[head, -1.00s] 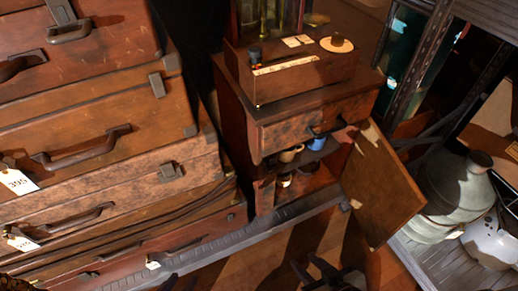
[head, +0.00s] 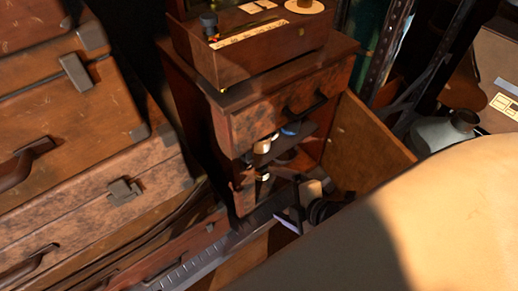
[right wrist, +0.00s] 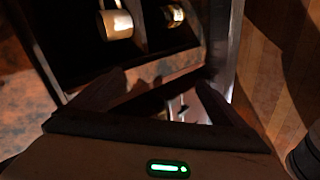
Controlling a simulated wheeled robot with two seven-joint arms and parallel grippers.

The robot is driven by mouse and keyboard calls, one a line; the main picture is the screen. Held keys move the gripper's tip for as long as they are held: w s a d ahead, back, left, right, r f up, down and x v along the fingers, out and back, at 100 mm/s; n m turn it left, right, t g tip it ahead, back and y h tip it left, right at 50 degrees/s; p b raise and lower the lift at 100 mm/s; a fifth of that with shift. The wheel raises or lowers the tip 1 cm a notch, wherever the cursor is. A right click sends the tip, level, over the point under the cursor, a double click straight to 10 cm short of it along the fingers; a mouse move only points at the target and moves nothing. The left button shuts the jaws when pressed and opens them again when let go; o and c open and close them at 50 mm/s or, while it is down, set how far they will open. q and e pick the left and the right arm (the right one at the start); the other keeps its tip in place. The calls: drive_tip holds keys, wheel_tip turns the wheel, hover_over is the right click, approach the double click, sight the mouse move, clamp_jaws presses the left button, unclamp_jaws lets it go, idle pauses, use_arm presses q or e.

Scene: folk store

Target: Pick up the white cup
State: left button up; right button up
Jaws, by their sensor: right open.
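The white cup (head: 263,146) stands on the upper shelf inside the small wooden cabinet (head: 185,105), left of a blue cup (head: 290,129). It is small and partly shaded in the head view. A pale cup, seemingly the same one, shows near the top of the right wrist view (right wrist: 117,23). My right gripper (head: 285,200) is in front of the cabinet opening, below and apart from the white cup. Its dark fingers are spread and empty in the right wrist view (right wrist: 163,82). My left gripper is out of view.
The cabinet door (head: 365,145) stands open to the right of my right gripper. A dark jar with a pale label (head: 265,176) is on the lower shelf. Stacked suitcases (head: 95,130) fill the left. A wooden box (head: 250,45) sits on the cabinet top.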

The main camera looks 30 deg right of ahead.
drive_tip(key=w+d+f+n+t+b, duration=0.1)
drive_tip(key=w+d+n+t+b, duration=0.1)
drive_tip(key=w+d+n+b, duration=0.55)
wheel_tip(320, 180, up, 2)
drive_tip(key=n+t+b, duration=0.2)
drive_tip(key=n+b, duration=0.1)
drive_tip(key=n, duration=1.1)
hover_over(265, 138)
drive_tip(key=s+a, duration=0.1)
drive_tip(key=s, duration=0.5)
drive_tip(key=shift+w+a+m, duration=0.2)
drive_tip(key=shift+m, duration=0.05)
drive_tip(key=b+x, duration=0.1)
drive_tip(key=x, duration=0.2)
drive_tip(key=shift+w+b, duration=0.2)
drive_tip(key=shift+b, duration=0.1)
drive_tip(key=shift+w+f, duration=0.15)
drive_tip(key=shift+w, duration=0.3)
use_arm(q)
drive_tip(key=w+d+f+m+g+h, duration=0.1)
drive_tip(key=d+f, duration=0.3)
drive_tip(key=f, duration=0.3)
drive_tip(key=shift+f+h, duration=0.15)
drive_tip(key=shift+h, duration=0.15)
use_arm(e)
drive_tip(key=shift+s+f, duration=0.1)
drive_tip(key=c, duration=1.6)
